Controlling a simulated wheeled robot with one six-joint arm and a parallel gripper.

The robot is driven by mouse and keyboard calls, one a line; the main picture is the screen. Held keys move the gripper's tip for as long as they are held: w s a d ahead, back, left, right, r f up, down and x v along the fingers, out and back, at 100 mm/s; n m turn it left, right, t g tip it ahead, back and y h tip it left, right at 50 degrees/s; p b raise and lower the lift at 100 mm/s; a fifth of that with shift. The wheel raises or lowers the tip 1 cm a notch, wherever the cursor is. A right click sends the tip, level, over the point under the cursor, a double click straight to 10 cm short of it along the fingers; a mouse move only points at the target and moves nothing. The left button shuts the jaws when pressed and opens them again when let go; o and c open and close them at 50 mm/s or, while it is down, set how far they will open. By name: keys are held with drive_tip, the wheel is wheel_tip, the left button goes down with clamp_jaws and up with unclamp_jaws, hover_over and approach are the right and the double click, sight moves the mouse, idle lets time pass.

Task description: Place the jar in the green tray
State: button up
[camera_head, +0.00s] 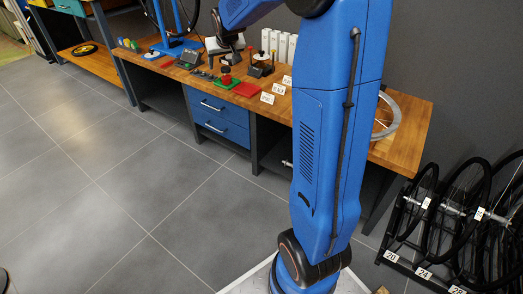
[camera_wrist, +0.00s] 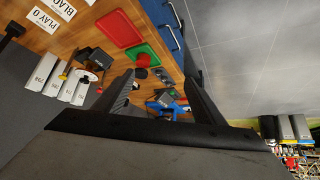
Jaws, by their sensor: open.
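A small dark red cylinder, which looks like the jar (camera_head: 226,77), stands on the green tray (camera_head: 233,86) on the wooden workbench. In the wrist view the jar (camera_wrist: 144,61) appears over the lower part of the green tray (camera_wrist: 137,50), upright as far as I can tell. My gripper (camera_wrist: 158,84) is open, with nothing between its two dark fingers. The jar lies beyond the fingertips in that view, apart from them. In the head view my gripper (camera_head: 222,48) is above the bench, behind the jar.
A red tray (camera_head: 246,90) lies beside the green one. A round stand (camera_head: 261,66) and white boxes (camera_head: 284,47) stand behind, with white labels (camera_head: 267,98) at the right. A wheel rim (camera_head: 389,116) lies on the bench's right end. The floor in front is clear.

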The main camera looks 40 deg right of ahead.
drive_tip(key=s+a+r, duration=0.1)
drive_tip(key=s+a, duration=0.2)
drive_tip(key=s, duration=0.6)
drive_tip(key=s+a+r+n+g+y, duration=0.1)
drive_tip(key=s+a, duration=0.3)
drive_tip(key=s, duration=0.4)
drive_tip(key=s+a+r, duration=0.2)
drive_tip(key=s+a, duration=0.1)
drive_tip(key=s, duration=0.6)
drive_tip(key=s+a+f+g, duration=0.1)
drive_tip(key=s+a+f, duration=0.1)
drive_tip(key=s, duration=0.8)
drive_tip(key=s+a+f+n+y, duration=0.1)
drive_tip(key=s+f, duration=0.3)
drive_tip(key=s, duration=0.7)
drive_tip(key=shift+s+a+f+n+g, duration=0.3)
drive_tip(key=shift+a+f+g, duration=0.1)
drive_tip(key=shift+a, duration=0.45)
drive_tip(key=shift+w+r, duration=0.1)
